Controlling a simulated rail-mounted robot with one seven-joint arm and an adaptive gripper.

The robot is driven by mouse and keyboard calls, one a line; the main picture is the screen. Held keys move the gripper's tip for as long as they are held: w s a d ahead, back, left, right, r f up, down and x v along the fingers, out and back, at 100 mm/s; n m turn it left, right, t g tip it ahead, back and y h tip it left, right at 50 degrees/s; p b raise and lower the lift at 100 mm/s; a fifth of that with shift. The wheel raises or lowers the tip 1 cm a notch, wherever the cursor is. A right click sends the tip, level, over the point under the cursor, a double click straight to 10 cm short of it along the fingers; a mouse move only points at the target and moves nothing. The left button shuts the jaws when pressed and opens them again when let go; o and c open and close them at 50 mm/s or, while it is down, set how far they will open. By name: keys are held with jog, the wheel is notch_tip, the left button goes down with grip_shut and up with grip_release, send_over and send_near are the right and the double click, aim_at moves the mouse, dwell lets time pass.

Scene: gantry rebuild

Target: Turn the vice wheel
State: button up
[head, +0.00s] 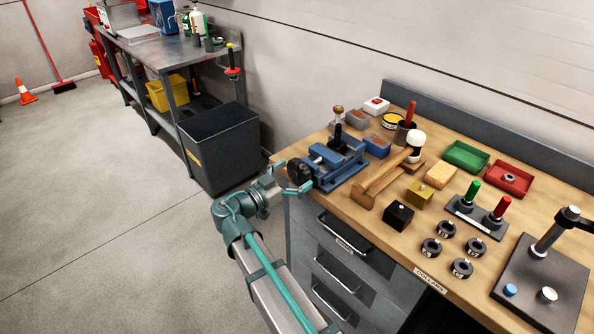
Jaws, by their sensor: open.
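The blue vice (342,163) sits at the left front corner of the wooden bench top. Its black wheel (299,171) faces left, out past the bench edge. My gripper (297,175) is open at the wheel, with one teal finger on its far side and one on its near side. The fingers appear to straddle the wheel; whether they touch it I cannot tell.
A wooden mallet (389,180), a black block (398,215) and a brass block (419,194) lie right of the vice. Drawers (342,236) with handles are below the bench top. A dark bin (219,147) stands behind my arm.

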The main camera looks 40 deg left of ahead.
jog(key=shift+w, duration=0.4)
jog(key=c, duration=0.9)
jog(key=shift+c, duration=0.2)
jog(key=shift+f+n+b, duration=0.1)
jog(key=shift+n+b, duration=0.2)
jog(key=shift+b, duration=0.05)
